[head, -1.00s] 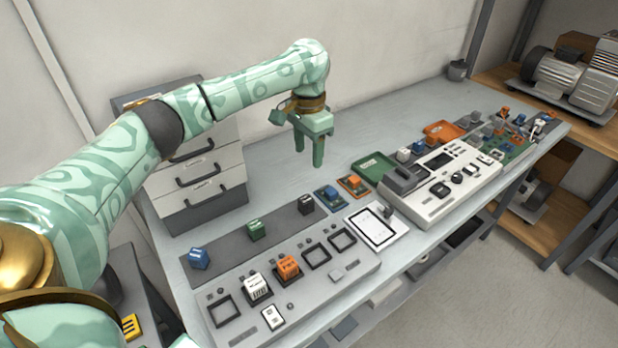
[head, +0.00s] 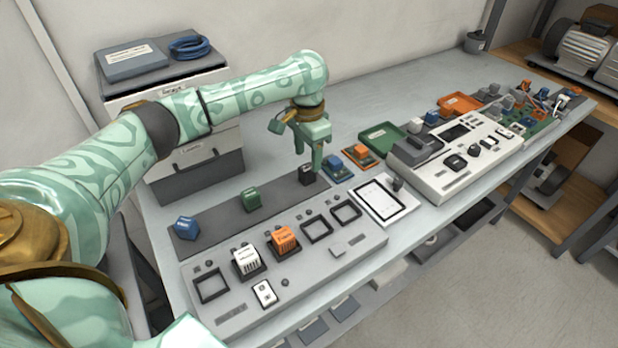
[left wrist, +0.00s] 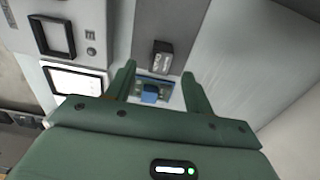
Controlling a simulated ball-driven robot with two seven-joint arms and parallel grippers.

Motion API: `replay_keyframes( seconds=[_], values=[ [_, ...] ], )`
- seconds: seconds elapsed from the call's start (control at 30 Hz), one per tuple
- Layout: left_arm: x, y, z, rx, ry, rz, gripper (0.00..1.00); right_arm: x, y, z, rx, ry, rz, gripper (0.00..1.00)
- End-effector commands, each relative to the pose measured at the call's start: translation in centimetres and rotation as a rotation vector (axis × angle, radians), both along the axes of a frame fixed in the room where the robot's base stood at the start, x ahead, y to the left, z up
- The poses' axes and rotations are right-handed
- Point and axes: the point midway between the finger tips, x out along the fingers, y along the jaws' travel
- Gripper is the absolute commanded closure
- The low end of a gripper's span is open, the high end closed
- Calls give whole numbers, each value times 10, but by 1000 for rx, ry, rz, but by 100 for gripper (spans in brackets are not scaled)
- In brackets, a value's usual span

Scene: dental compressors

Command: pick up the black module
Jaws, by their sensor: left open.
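The black module (head: 307,174) stands at the right end of a dark grey strip (head: 225,210) on the bench. My left gripper (head: 308,164) is open, pointing down, right by the black module in the head view. In the left wrist view the black module (left wrist: 162,55) lies ahead of the open fingertips (left wrist: 157,75), and nothing is between the fingers except a view of a blue part on a board beyond. Whether a finger touches the module cannot be told. My right gripper is not in view.
A green module (head: 251,198) and a blue module (head: 186,228) stand on the same strip. A grey panel with square sockets holds white (head: 246,261) and orange (head: 285,239) modules. Small boards, a green tray (head: 382,137) and a white tablet (head: 382,203) lie to the right.

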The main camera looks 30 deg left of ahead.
Motion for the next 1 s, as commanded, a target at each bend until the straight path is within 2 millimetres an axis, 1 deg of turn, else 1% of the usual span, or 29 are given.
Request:
replay_keyframes(
  seconds=[0.03, 0.13, 0.2, 0.37, 0.4, 0.47, 0.5, 0.57, 0.6, 0.87, 1.0],
  values=[
    [-1, 1, -19, 0, 6, 0, 47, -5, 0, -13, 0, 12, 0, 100],
    [-1, 0, -34, 0, 6, -1, 47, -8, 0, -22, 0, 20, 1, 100],
    [-1, 0, -37, 1, 4, -1, 47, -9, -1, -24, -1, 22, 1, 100],
    [-1, 0, -33, 1, 1, -1, 47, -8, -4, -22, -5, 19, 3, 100],
    [-1, 0, -33, 1, 1, -1, 50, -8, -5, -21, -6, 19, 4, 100],
    [-1, 0, -33, 1, 1, -1, 67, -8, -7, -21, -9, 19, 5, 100],
    [-1, 0, -33, 1, 1, -1, 78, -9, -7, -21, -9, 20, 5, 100],
    [-1, 0, -33, 1, 1, -1, 95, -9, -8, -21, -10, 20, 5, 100],
    [-1, 0, -33, 1, 1, -1, 96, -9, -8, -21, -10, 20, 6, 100],
    [-1, 0, -32, 1, 1, -1, 96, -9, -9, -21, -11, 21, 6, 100],
    [-1, 0, -23, 1, -1, 0, 96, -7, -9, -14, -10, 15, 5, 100]
  ],
)
